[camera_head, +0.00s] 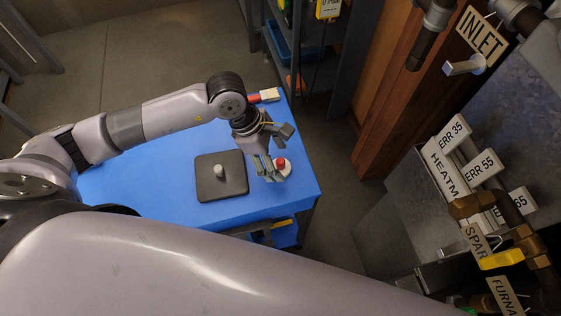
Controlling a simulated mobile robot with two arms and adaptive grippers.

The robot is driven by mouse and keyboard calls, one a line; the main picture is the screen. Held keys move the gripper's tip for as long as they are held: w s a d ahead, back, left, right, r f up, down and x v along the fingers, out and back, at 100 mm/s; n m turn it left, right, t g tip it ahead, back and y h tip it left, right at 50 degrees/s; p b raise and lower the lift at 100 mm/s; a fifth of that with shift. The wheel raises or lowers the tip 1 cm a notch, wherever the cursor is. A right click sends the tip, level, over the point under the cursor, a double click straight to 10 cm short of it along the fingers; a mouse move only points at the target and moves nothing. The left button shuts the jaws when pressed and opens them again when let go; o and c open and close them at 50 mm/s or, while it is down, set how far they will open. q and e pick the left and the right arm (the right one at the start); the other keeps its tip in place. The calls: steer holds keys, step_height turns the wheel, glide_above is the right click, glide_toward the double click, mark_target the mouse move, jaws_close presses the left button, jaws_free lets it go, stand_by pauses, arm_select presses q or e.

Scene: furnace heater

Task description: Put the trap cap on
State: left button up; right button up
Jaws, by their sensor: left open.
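My left gripper (268,165) is open over the right end of the blue table (150,200). Its fingers point down beside a small round white piece with a red top (281,163); I cannot tell whether they touch it. A dark square plate (208,189) with a small light grey knob-like piece (219,170) on it lies on the table left of the gripper. I cannot tell which of these small pieces is the trap cap. My right gripper is not in view.
A brush with a red handle (265,96) lies at the table's back edge. A dark shelf (345,60) stands behind. The metal furnace (385,210) with pipes, an INLET sign (480,33) and ERR tags is at right. Floor shows between table and furnace.

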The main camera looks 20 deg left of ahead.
arm_select(q)
steer(key=shift+x, duration=1.45)
steer(key=shift+w, duration=0.15)
steer(key=shift+c, duration=0.2)
steer(key=c, duration=1)
steer(key=shift+r, duration=0.15)
